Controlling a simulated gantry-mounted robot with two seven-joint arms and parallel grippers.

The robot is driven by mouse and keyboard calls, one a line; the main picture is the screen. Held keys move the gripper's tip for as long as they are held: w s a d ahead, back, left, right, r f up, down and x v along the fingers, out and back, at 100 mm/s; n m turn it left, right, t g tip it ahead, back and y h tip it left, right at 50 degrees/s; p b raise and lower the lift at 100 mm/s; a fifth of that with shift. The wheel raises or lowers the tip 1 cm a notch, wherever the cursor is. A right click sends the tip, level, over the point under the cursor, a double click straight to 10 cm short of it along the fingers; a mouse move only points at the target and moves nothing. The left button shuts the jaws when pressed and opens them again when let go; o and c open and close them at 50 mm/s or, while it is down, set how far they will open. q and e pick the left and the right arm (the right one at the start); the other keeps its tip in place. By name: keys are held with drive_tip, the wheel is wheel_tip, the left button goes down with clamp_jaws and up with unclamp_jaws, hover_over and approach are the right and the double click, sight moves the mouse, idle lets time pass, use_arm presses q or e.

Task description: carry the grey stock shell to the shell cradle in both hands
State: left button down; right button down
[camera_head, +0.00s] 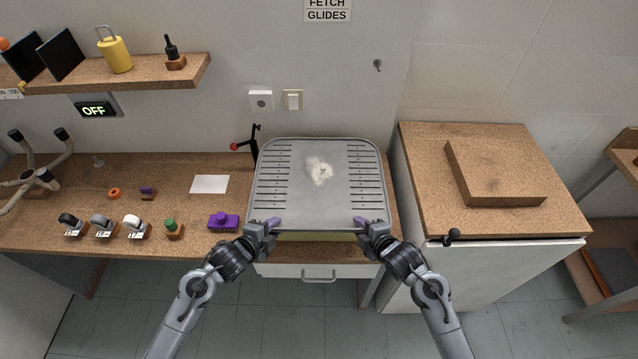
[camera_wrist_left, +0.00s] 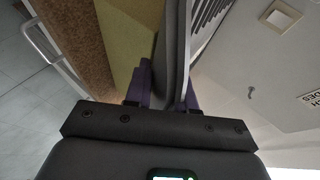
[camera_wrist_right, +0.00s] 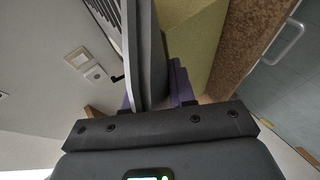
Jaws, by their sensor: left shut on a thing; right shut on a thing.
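The grey stock shell (camera_head: 322,204) is a wide rounded panel with rows of slots on both sides and a pale worn patch in the middle. My left gripper (camera_head: 266,225) is shut on its near left edge, and my right gripper (camera_head: 369,225) is shut on its near right edge. In the left wrist view the shell's edge (camera_wrist_left: 176,50) lies between the purple fingers; the right wrist view shows the same at its edge (camera_wrist_right: 150,60). The shell is over a yellow-green block (camera_head: 316,236); I cannot tell whether they touch. No cradle is clearly identifiable.
A raised cork block (camera_head: 500,172) sits on the cabinet (camera_head: 425,185) to the right, which has a black knob (camera_head: 451,237) at its front. A black stand with a red knob (camera_head: 252,143) is close behind the shell's left side. Several small items line the bench at left.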

use_arm(q)
drive_tip(key=shift+a+f+b, duration=0.1)
drive_tip(key=shift+f+b, duration=0.2)
drive_tip(key=shift+f, duration=0.15)
use_arm(e)
drive_tip(key=shift+f, duration=0.4)
use_arm(q)
drive_tip(key=c, duration=0.9)
unclamp_jaws()
drive_tip(key=shift+r, duration=0.1)
drive_tip(key=shift+c, duration=0.2)
use_arm(e)
drive_tip(key=c, duration=0.9)
unclamp_jaws()
drive_tip(key=shift+c, duration=0.2)
drive_tip(key=shift+s+d+r, duration=0.1)
drive_tip(key=shift+s+r, duration=0.05)
use_arm(q)
drive_tip(key=v, duration=1.2)
use_arm(e)
drive_tip(key=v, duration=1.1)
drive_tip(key=shift+s, duration=0.25)
use_arm(q)
drive_tip(key=shift+r, duration=0.1)
use_arm(e)
drive_tip(key=shift+r, duration=0.25)
